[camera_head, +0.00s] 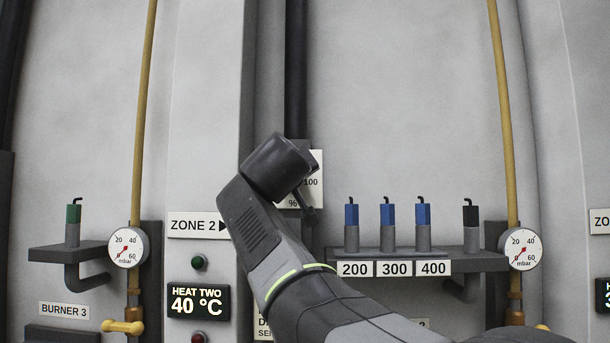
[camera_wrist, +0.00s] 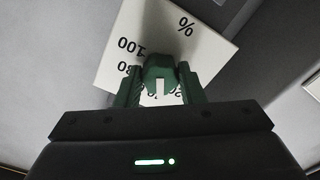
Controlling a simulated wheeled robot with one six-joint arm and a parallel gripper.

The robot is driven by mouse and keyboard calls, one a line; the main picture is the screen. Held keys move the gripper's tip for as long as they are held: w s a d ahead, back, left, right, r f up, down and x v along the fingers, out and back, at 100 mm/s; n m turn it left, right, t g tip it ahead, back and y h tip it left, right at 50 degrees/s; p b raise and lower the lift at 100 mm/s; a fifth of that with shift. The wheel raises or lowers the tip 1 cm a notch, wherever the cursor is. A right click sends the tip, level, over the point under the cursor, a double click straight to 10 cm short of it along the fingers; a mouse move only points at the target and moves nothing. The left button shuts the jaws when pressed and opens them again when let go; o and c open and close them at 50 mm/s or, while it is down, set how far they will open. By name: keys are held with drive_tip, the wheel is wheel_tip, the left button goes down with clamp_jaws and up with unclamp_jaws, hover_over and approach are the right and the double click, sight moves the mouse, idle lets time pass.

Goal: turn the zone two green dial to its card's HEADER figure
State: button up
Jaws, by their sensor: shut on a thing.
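The dial's white scale plate (camera_head: 318,165) is right of the ZONE 2 sign in the head view, mostly behind my arm; "100" and "%" show. In the wrist view the scale plate (camera_wrist: 215,48) appears turned, with "%", "100" and part of "80" readable. The green dial (camera_wrist: 159,68) stands in front of it, between the fingers of my gripper (camera_wrist: 160,92), which is shut on it. The dial's pointer setting cannot be read. A white card (camera_head: 263,330) low beside my arm is mostly hidden; its figures cannot be read.
A ZONE 2 sign (camera_head: 197,225) hangs above a display (camera_head: 198,301) reading HEAT TWO 40 °C. A shelf (camera_head: 470,262) at right holds blue and black pegs, with labels 200, 300, 400. Pressure gauges (camera_head: 129,247) and yellow pipes (camera_head: 144,110) flank the panel.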

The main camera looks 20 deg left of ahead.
drive_tip(key=n+p, duration=0.2)
drive_tip(key=n, duration=0.3)
drive_tip(key=shift+r+n, duration=0.1)
drive_tip(key=shift+n, duration=0.3)
idle(0.4)
drive_tip(key=o, duration=1)
drive_tip(key=b+v, duration=0.4)
drive_tip(key=v, duration=0.9)
drive_tip(key=shift+s, duration=0.4)
drive_tip(key=shift+d, duration=0.1)
drive_tip(key=shift+w, duration=0.1)
